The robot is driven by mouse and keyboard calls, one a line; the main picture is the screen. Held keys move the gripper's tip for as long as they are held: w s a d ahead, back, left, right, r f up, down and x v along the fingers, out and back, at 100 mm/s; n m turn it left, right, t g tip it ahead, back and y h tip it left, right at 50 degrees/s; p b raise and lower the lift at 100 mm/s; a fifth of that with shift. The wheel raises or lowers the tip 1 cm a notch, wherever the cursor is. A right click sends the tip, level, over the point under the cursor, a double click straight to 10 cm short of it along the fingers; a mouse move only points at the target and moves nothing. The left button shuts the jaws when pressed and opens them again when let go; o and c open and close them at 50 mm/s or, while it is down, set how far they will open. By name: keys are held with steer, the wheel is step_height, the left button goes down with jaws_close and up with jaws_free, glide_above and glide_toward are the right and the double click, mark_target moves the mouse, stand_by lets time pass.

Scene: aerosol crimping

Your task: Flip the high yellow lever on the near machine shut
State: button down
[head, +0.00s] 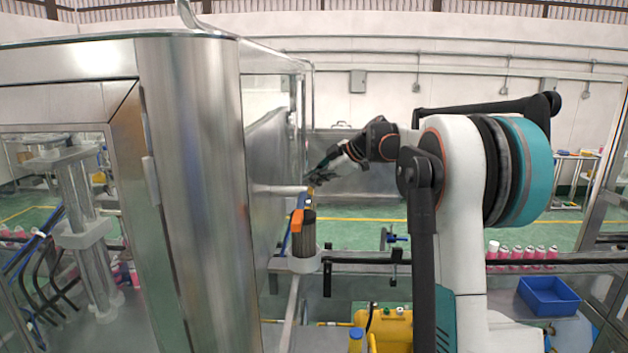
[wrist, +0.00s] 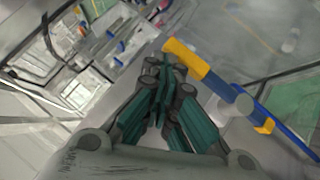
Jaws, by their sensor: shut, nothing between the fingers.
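The lever's yellow end (wrist: 187,58) shows in the wrist view, on a blue bar (wrist: 218,85) that runs down to the right. My gripper is shut and empty. In the wrist view its fingertips (wrist: 166,58) are close beside the left of the yellow end; I cannot tell if they touch it. The lever's pivot is not clear in either view.
A dark cylinder with an orange part (head: 297,220) stands below my gripper on a white mount. A conveyor rail with pink cans (head: 520,253) and a blue bin (head: 548,296) are at the right. A yellow container (head: 392,325) is low in front.

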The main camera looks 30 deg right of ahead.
steer(key=s+d+r, duration=0.4)
steer(key=d+r, duration=0.2)
steer(key=r, duration=0.5)
steer(key=shift+p, duration=0.4)
steer(key=shift+w+a, duration=0.1)
